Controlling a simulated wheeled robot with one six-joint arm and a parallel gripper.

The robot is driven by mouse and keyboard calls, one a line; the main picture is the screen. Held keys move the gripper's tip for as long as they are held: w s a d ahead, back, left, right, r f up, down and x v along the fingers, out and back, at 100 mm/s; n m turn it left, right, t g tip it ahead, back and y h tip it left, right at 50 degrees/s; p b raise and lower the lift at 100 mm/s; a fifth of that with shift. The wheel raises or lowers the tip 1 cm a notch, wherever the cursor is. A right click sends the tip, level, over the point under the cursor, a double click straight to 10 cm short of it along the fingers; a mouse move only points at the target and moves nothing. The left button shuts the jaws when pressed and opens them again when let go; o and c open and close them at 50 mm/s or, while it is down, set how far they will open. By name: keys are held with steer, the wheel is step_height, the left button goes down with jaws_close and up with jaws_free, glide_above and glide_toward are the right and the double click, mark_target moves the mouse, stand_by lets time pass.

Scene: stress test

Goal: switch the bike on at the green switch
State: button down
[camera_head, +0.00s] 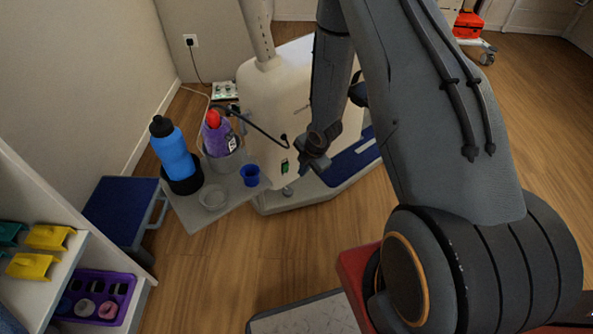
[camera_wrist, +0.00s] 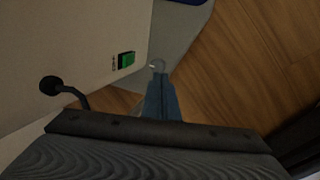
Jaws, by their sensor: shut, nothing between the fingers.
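The bike's cream-white body (camera_head: 262,100) stands in the middle of the head view. The green switch (camera_head: 285,167) is low on its side panel, a small green rocker in a dark frame. The switch also shows in the wrist view (camera_wrist: 127,60), up and left of my fingertips. My gripper (camera_wrist: 160,76) is shut and empty, its blue-grey fingers together. In the wrist view a gap shows between the fingertips and the switch; I cannot tell the depth. In the head view my wrist (camera_head: 316,150) is just right of the switch, and the fingers are hard to make out.
A black cable plugs into the panel (camera_wrist: 50,86) left of the switch. A grey side tray (camera_head: 190,207) left of the bike holds a blue bottle (camera_head: 172,150), a purple bottle (camera_head: 217,137) and a blue cup (camera_head: 250,175). A blue step stool (camera_head: 120,210) stands further left.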

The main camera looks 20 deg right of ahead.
steer(key=shift+s+v, duration=0.15)
steer(key=shift+v, duration=0.55)
steer(key=shift+s+v, duration=0.15)
steer(key=shift+v, duration=0.6)
steer(key=shift+d+f, duration=0.1)
steer(key=shift+d, duration=0.05)
